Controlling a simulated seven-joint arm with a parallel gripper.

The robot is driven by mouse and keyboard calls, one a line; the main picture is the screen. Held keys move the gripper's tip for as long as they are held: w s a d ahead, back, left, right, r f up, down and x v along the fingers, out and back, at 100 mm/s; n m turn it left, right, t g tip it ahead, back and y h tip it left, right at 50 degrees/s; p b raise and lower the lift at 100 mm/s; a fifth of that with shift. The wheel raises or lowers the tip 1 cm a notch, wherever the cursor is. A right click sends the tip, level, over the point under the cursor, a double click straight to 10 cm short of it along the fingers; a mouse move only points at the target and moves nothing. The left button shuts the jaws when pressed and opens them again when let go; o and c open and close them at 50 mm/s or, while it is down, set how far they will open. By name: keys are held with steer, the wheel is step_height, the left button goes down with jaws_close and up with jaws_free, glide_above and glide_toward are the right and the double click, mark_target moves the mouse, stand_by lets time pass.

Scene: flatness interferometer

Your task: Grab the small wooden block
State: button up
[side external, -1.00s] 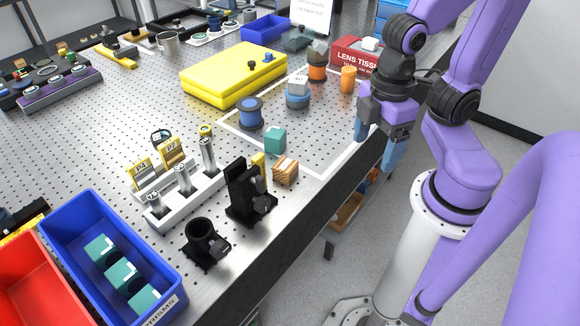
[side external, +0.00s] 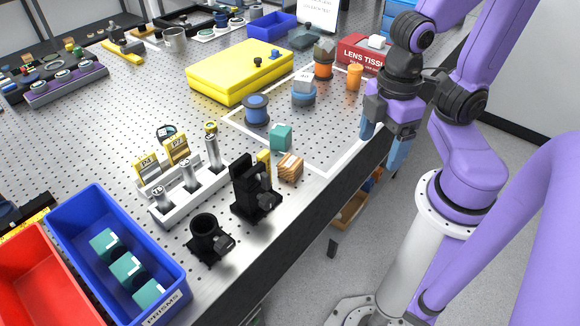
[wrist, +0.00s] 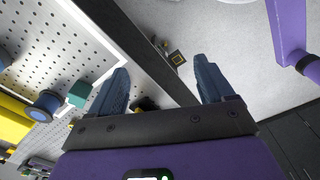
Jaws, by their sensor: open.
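The small wooden block (side external: 289,167) shows striped grain and sits on the perforated table near its front edge, beside a black mount. My gripper (side external: 383,143) hangs to the right of the block and apart from it, out by the table's right edge, with its blue fingers pointing down. In the wrist view the fingers (wrist: 161,68) are spread, with nothing between them but the table edge and floor beyond. I cannot make out the wooden block in the wrist view.
A teal block (side external: 281,137) stands just behind the wooden block. The black post mount (side external: 253,190) and a white rack (side external: 186,192) are to its left. A blue spool (side external: 256,109) and an orange bottle (side external: 354,77) stand farther back. Table between block and gripper is mostly clear.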

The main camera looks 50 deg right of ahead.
steer(key=shift+c, duration=1.4)
steer(key=w+d+f+m+y, duration=0.1)
steer(key=w+d+m+y, duration=0.4)
steer(key=m, duration=0.5)
steer(key=w+d+f+m+y, duration=0.2)
steer(key=w+m+y, duration=0.1)
steer(key=w+m, duration=0.55)
steer(key=w+d+f+m+y, duration=0.1)
steer(key=w+d+m+y, duration=0.3)
steer(key=m, duration=0.8)
glide_toward(292, 161)
steer(key=x, duration=0.5)
steer(key=shift+w+f, duration=0.1)
steer(key=shift+w, duration=0.15)
steer(key=shift+s+x, duration=0.2)
steer(key=shift+x, duration=2.4)
